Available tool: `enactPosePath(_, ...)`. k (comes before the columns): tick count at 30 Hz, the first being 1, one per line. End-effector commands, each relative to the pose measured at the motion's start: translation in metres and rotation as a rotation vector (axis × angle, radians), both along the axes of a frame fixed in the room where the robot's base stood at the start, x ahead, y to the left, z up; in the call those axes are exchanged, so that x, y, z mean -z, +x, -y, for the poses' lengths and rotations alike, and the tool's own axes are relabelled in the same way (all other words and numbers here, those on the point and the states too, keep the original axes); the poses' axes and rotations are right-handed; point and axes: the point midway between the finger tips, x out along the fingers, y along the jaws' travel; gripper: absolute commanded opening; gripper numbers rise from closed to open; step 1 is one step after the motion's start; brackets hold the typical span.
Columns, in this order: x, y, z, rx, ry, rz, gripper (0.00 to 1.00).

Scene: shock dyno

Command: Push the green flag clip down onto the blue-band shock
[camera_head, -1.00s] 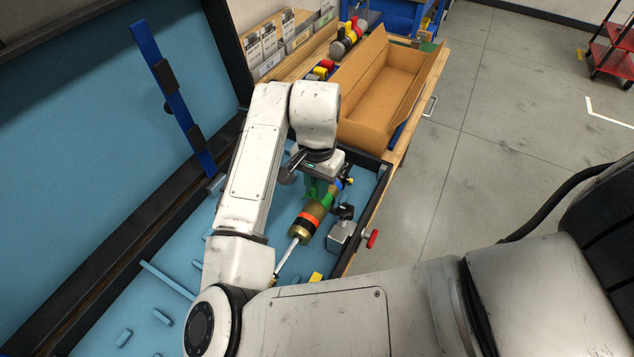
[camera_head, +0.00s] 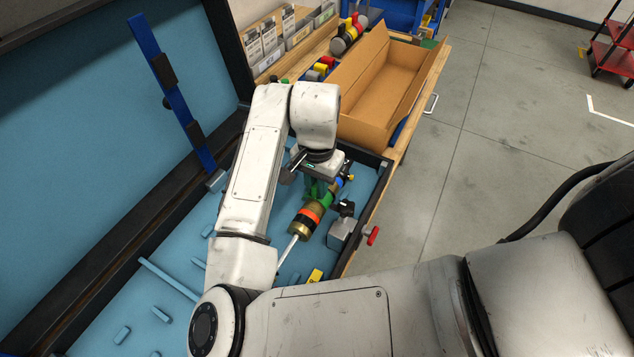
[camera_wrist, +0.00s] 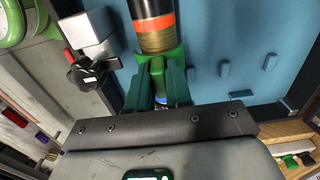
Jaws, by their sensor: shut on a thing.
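The shock lies along the blue-lined case, with a brass body (camera_head: 307,217), an orange band and a thin silver rod. A bit of blue shows on it beyond my gripper in the head view. In the wrist view its brass and orange part (camera_wrist: 154,28) is at the top, and a small blue patch shows between the fingers. My gripper (camera_wrist: 158,88) points down over the shock, shut on the green flag clip (camera_wrist: 160,62).
A grey block with a black knob (camera_head: 342,230) stands close beside the shock, near a red knob (camera_head: 372,235) on the case edge. An open cardboard box (camera_head: 385,95) lies beyond the case. The raised lid (camera_head: 70,150) is on the left.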

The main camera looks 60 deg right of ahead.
Motion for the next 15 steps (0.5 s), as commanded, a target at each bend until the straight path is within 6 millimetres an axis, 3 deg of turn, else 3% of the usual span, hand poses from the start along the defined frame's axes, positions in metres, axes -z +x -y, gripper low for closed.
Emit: enactPosePath(15,0.0095,-0.0003,0.0002,0.000,0.000,-0.001,0.00)
